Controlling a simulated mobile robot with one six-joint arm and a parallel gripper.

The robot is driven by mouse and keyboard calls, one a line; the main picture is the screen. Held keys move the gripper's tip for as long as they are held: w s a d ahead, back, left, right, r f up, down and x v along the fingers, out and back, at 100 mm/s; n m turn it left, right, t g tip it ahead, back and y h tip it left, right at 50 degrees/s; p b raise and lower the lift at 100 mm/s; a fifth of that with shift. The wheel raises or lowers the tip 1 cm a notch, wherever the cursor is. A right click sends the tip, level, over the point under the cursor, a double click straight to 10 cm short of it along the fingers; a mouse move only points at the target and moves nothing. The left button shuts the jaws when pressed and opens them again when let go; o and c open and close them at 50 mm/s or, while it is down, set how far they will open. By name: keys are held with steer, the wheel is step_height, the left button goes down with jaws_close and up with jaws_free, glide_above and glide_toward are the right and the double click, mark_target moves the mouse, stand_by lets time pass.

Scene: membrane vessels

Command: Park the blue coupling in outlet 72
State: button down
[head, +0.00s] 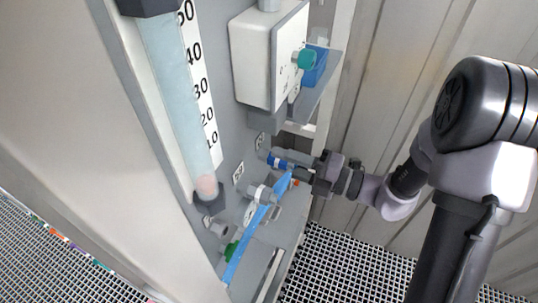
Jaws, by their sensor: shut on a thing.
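The blue coupling (277,162) is at the panel's lower right in the head view, lying roughly level with its blue end toward the panel. My gripper (297,171) is shut on it from the right. The fingers hide part of it, and I cannot tell whether its blue end touches an outlet. Small number plates, an upper one (260,140), a left one (238,172) and a lower one (249,213), are on the panel, too small to read. I cannot tell which marks outlet 72.
A light-blue hose (246,239) runs down from near my gripper. Grey fittings (263,194) stick out below the coupling. A graduated tube (180,100) stands left. Corrugated wall (400,50) is behind; grating floor (345,265) is open.

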steer(key=shift+d, duration=0.1)
steer(key=shift+v, duration=1.1)
steer(key=shift+p+v, duration=0.45)
steer(key=shift+v, duration=1.4)
